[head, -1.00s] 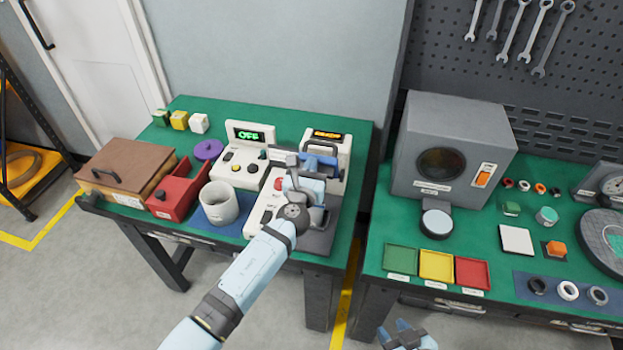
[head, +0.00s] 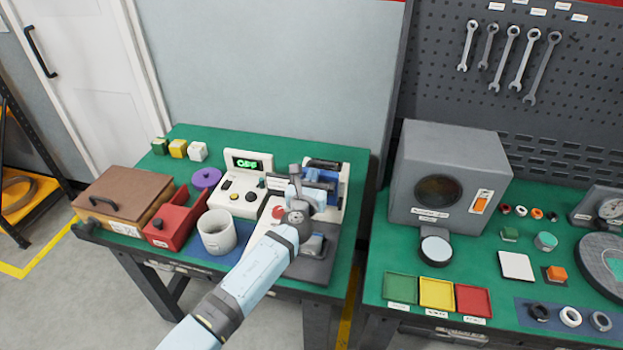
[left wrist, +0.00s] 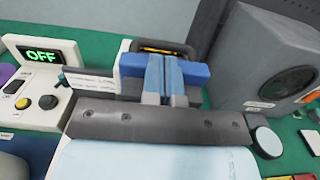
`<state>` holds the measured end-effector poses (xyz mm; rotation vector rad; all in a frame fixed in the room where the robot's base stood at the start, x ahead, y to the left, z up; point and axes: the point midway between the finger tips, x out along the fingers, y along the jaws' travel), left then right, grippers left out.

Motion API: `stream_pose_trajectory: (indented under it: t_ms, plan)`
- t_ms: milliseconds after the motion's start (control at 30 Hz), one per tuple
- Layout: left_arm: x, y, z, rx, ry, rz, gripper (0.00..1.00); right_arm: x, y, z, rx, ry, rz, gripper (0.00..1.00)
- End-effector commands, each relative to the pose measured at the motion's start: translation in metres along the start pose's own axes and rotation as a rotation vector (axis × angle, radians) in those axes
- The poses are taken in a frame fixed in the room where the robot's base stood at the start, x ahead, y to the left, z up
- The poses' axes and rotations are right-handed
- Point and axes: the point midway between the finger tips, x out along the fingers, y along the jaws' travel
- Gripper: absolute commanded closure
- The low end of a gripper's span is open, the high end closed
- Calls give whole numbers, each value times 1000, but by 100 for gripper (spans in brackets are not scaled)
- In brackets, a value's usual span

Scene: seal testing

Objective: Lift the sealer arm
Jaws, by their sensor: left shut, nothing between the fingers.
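The sealer (head: 338,205) is a white and grey machine at the right end of the left green table. Its arm carries a blue handle bar (head: 327,180), which also spans the middle of the left wrist view (left wrist: 196,72). My left gripper (head: 300,190) is over the sealer at this handle. In the left wrist view its light blue fingers (left wrist: 165,75) are shut together, with nothing between them, and overlap the handle bar. I cannot tell whether they touch it. The gripper and wrist hide part of the sealer. My right gripper is out of view.
A white control box (head: 243,180) with a green OFF display stands left of the sealer. A white cup (head: 217,232), red bin (head: 172,222) and brown box (head: 125,195) are further left. A grey machine (head: 450,175) stands on the right table across a gap.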

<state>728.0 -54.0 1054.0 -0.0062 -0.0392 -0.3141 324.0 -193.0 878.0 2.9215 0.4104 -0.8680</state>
Motion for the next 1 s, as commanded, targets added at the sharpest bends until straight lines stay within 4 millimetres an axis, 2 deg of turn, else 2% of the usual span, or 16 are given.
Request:
stream_pose_trajectory:
  t_ms: [33,333,467,567,700,1000]
  plan:
    - [7,0,20,-5,-27,1,100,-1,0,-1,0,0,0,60]
    - [6,0,22,-8,-29,1,100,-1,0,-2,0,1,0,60]
    - [-4,0,22,-9,-27,1,100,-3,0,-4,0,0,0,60]
    - [-23,0,20,-7,-25,1,100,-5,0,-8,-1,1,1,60]
    - [-58,1,14,-6,-17,1,100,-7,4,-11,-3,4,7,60]
    - [-123,2,6,-3,-10,1,100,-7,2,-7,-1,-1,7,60]
